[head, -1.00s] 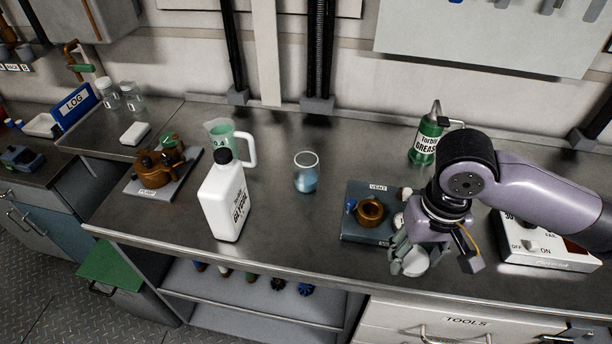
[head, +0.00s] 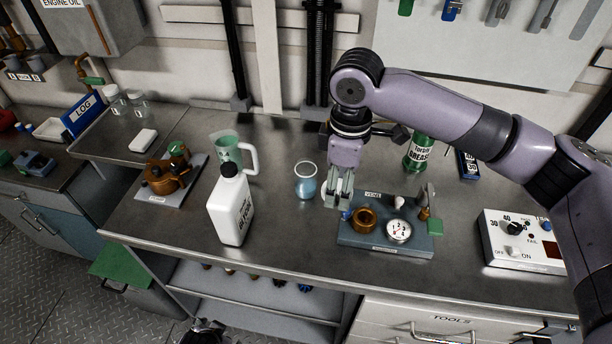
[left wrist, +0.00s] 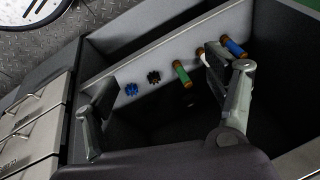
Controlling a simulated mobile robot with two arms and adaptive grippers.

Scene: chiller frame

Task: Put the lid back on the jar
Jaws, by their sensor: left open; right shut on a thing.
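An open glass jar with blue liquid (head: 306,184) stands upright on the steel bench, in the middle of the head view. My right gripper (head: 338,198) points down just right of the jar, by the left end of the blue-grey vent block (head: 385,243). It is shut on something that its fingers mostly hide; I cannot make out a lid. Two more glass jars stand at the back left, a left one (head: 116,104) and a right one (head: 138,104). My left gripper (left wrist: 165,115) is open and empty in the left wrist view, over an open shelf below the bench.
A white bottle (head: 230,208) and a green-tinted jug (head: 226,150) stand left of the jar. The brown pump (head: 166,178) is farther left. A green grease can (head: 418,154) and a control box (head: 522,243) stand right. Bench in front of the jar is clear.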

